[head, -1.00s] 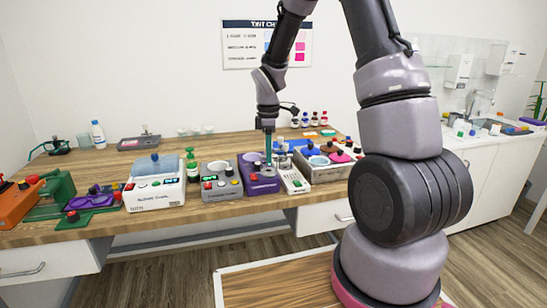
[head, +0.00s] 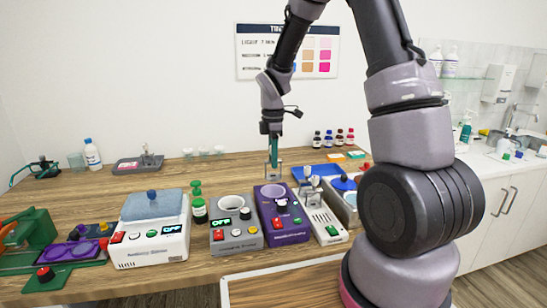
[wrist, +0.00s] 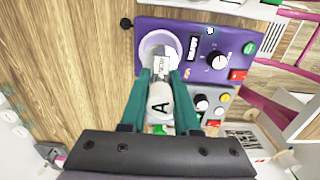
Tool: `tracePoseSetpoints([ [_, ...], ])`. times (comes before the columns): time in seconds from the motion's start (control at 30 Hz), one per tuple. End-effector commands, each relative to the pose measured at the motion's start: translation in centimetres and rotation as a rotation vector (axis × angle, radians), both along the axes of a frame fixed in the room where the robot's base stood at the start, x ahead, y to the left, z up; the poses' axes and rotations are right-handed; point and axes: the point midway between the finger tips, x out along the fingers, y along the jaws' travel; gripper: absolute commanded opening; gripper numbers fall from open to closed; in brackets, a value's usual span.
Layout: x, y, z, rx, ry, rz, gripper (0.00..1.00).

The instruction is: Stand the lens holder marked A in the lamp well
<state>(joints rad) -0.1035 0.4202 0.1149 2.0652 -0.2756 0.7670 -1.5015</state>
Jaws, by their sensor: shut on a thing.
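My gripper (head: 274,150) has teal fingers, shut on the pale lens holder (wrist: 158,98), which shows a black letter A in the wrist view. The holder's grey far end reaches in front of the round, white-rimmed lamp well (wrist: 145,45) on the purple unit (wrist: 185,65). In the head view, the gripper is above the back part of the purple unit (head: 290,237), with a small grey part of the holder (head: 273,174) below the fingers. I cannot tell whether the holder's lower end is inside the well or just above it.
A grey unit (head: 237,238) with a round opening stands left of the purple one. A white unit with switches (head: 325,228) stands close on its right. The wooden tabletop (head: 100,192) behind is mostly clear.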

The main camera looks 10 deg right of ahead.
Motion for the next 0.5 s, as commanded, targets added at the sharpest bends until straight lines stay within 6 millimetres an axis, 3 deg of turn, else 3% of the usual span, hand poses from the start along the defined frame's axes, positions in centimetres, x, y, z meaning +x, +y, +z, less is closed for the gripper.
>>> tracePoseSetpoints([
  [0.5,-0.1,0.0,-5.1,0.000,0.003,-0.001,0.00],
])
